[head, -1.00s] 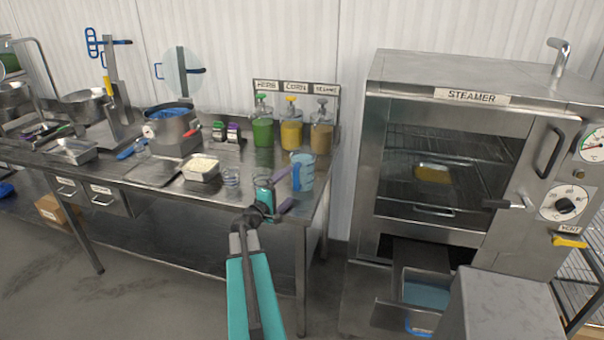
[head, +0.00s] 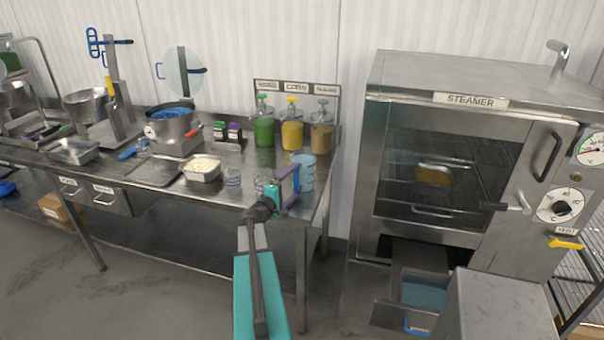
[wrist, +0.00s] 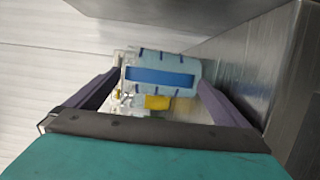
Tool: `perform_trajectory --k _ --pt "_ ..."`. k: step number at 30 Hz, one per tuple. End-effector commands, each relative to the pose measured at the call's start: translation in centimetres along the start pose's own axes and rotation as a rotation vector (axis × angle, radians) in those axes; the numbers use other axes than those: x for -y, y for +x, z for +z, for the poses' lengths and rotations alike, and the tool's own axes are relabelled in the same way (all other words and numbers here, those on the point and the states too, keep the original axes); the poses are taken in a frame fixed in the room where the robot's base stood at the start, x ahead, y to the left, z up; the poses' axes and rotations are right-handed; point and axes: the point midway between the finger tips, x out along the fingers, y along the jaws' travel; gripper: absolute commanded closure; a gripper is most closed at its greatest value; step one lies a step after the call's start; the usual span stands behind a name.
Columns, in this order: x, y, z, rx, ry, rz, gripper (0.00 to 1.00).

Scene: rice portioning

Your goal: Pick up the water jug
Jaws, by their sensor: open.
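The water jug (head: 307,170) is light blue and translucent. It stands upright near the right end of the steel table. I cannot tell whether either finger touches the jug.
Clear glasses (head: 232,177) and a rice pan (head: 202,168) stand left of the jug. Green, yellow and brown dispensers (head: 292,134) stand behind. The steamer (head: 450,80) is to the right, with an open drawer (head: 424,290) below. A small yellow thing (wrist: 157,102) shows near the jug.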

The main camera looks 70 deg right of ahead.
Motion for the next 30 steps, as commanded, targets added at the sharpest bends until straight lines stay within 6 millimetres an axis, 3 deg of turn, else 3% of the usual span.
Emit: perform_trajectory --k 9,27,30 --pt "-0.1 2.4 0.0 0.001 0.0 0.0 0.0" --pt "0.0 2.6 0.1 0.002 0.0 0.0 0.0" --pt "0.0 2.6 0.1 0.002 0.0 0.0 0.14"
